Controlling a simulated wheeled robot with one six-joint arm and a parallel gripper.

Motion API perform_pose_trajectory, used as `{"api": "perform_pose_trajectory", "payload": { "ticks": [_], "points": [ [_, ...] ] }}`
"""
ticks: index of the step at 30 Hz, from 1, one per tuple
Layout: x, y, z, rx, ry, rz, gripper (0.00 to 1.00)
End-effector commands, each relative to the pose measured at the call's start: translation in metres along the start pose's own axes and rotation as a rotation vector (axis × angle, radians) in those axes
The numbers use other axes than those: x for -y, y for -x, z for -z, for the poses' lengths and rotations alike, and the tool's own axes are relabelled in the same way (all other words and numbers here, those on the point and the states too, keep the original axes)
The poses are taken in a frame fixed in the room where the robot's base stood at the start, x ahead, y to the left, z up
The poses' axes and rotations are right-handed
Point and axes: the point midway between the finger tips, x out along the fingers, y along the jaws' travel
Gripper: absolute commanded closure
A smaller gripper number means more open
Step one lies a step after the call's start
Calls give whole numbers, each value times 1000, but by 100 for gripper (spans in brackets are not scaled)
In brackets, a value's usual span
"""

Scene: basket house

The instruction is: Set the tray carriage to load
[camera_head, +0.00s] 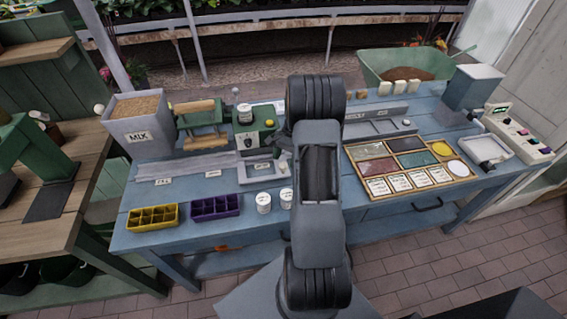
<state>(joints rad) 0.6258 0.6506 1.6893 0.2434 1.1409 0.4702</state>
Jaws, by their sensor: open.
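A long grey track (190,166) runs along the blue bench on the left, with small white labels on its front whose words are too small to read. At its right end, below a green machine (254,128), is a grey flat piece (259,171) that looks like the tray carriage; I cannot tell which label it stands at. A yellow celled tray (152,218) and a purple celled tray (215,207) stand on the bench in front of the track. My arm rises through the middle of the view and hides part of the bench. My gripper is not visible.
A grey MIX bin (139,128) stands at the back left. Two white jars (264,203) stand right of the purple tray. A wooden case of coloured compartments (408,165), a control box (517,135) and a green wheelbarrow (405,64) are at right.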

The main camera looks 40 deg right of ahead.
Motion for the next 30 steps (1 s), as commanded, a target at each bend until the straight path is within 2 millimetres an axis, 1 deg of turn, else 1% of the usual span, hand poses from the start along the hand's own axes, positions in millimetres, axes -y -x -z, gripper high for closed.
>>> {"api": "perform_pose_trajectory", "payload": {
  "ticks": [1,3,7,12,19,30],
  "points": [
    [0,-6,0,2,1,-2,39],
    [0,-13,0,2,2,-2,39],
    [0,-21,0,1,2,-1,39],
    [0,-25,0,0,1,0,39],
    [0,-25,0,0,1,0,40],
    [0,-25,0,-1,0,1,76]
  ]
}}
